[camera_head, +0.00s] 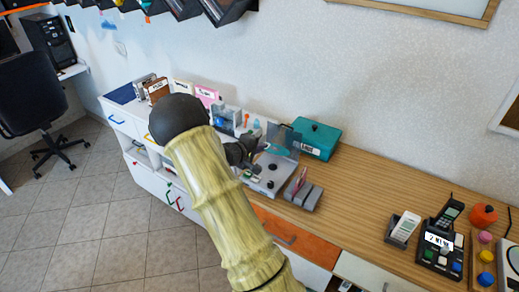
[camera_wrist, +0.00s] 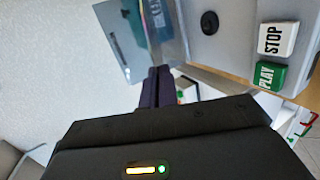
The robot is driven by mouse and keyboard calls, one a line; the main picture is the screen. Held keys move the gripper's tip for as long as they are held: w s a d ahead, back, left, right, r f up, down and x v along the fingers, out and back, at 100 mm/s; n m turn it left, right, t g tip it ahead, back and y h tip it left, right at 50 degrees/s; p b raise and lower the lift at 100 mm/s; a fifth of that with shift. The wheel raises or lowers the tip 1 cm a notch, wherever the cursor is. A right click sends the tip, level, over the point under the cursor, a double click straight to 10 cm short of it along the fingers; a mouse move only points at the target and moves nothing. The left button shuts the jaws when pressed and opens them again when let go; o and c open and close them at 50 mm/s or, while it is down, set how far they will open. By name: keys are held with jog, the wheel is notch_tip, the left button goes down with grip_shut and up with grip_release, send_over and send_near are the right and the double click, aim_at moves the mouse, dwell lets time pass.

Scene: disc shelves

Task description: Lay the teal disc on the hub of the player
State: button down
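The teal disc (camera_head: 277,149) shows in the head view as a tilted teal oval at the tips of my gripper (camera_head: 260,148), in front of the player's raised clear lid. My gripper's dark fingers (camera_wrist: 157,72) are close together in the wrist view and appear shut on the disc, which is hard to make out there. The grey player (camera_head: 262,184) stands on the counter just below and beyond the gripper. Its black hub (camera_wrist: 209,22) is bare and lies right of the fingertips in the wrist view. The disc is above the player, apart from the hub.
The STOP button (camera_wrist: 277,38) and PLAY button (camera_wrist: 266,75) are on the player. A teal box (camera_head: 317,139) stands behind it. A grey rack (camera_head: 304,195) stands to its right.

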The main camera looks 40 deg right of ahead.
jog(key=shift+f+b, duration=0.2)
jog(key=shift+b, duration=0.1)
notch_tip(320, 180, down, 6)
jog(key=b, duration=0.8)
jog(key=shift+r, duration=0.15)
jog(key=shift+b, duration=1.3)
dwell(1.0)
jog(key=c, duration=1.6)
grip_release()
jog(key=shift+a+r, duration=0.1)
jog(key=shift+a, duration=0.05)
jog(key=v, duration=1.7)
jog(key=shift+a, duration=0.15)
